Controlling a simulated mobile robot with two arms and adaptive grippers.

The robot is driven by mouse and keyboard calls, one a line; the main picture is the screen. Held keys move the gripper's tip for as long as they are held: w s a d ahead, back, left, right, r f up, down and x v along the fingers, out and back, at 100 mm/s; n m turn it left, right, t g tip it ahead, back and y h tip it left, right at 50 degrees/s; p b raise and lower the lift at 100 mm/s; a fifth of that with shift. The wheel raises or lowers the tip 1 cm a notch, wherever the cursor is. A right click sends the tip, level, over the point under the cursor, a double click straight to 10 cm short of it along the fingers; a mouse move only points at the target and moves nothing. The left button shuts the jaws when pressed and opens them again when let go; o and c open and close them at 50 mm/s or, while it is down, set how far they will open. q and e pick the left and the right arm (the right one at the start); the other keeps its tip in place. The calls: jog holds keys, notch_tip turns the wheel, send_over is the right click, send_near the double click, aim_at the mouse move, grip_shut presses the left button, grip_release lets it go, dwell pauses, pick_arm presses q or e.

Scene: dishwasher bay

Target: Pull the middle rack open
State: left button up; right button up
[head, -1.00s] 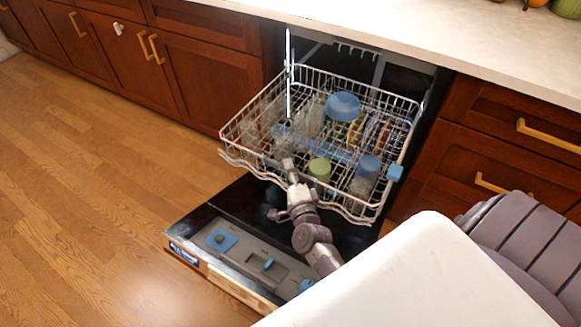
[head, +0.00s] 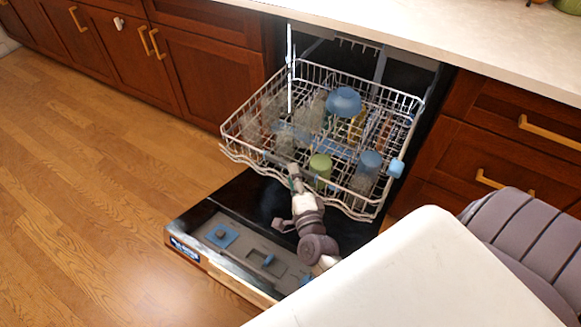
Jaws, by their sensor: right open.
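The middle rack (head: 240,153) is a white wire rack, standing well out of the dishwasher above the lowered door (head: 245,199). It holds a blue bowl (head: 343,101), a green cup (head: 320,167), a blue cup (head: 370,162) and several clear glasses (head: 271,108). My right gripper (head: 284,164) is at the rack's front edge, left of the green cup. It is open, though its fingers are small and partly lost against the wires, so I cannot tell whether it touches the rack. My left gripper is out of view.
The door's inner face lies low in front, with a detergent panel (head: 258,257) near its outer edge. Brown cabinets (head: 205,70) flank the bay under a pale countertop (head: 480,55). The wooden floor (head: 90,200) at left is clear.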

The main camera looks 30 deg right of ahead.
jog(key=v, duration=0.8)
